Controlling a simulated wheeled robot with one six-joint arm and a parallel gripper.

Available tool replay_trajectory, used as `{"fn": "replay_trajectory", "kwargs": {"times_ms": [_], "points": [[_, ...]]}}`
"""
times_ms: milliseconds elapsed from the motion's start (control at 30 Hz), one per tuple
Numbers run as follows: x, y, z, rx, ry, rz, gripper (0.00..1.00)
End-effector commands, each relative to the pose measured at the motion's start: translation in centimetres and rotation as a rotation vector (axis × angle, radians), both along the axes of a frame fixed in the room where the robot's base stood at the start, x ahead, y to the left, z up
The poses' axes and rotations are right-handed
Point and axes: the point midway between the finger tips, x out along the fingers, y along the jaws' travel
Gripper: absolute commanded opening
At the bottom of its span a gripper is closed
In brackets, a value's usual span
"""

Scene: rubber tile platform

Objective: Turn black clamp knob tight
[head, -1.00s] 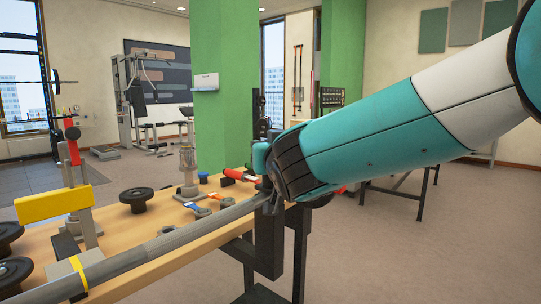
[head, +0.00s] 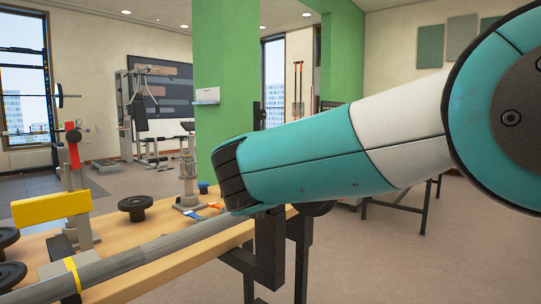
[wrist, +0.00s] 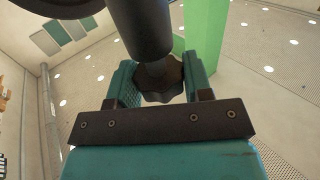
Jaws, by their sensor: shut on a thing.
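The black clamp knob (wrist: 160,80) shows in the wrist view, lobed and dark, at the end of a thick dark cylinder. My gripper (wrist: 158,88) has its teal fingers on either side of the knob and is shut on it. In the head view my teal and white arm hides the gripper and the knob. A long grey bar (head: 150,255) lies along the front of the wooden bench (head: 190,258), and its right end goes behind my arm.
A yellow block on a stand (head: 50,207), a black disc-shaped weight (head: 137,207) and a grey post (head: 187,175) are on the bench. Black uprights (head: 270,245) stand at its right end. Open floor lies to the right.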

Motion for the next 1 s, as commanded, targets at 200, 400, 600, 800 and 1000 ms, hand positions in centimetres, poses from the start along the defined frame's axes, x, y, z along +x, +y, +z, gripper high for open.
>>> {"fn": "replay_trajectory", "kwargs": {"times_ms": [200,400,600,800,1000], "points": [[0.0,0.0,-0.2,-0.002,0.003,0.001,0.71],[0.0,0.0,-0.1,-0.001,0.002,0.001,0.71],[-1.0,0.1,-0.1,0.0,0.001,0.003,0.71],[-5.2,0.3,-0.1,-0.002,0.002,0.007,0.71],[-10.4,0.3,-0.2,-0.002,0.002,0.008,0.71]]}}
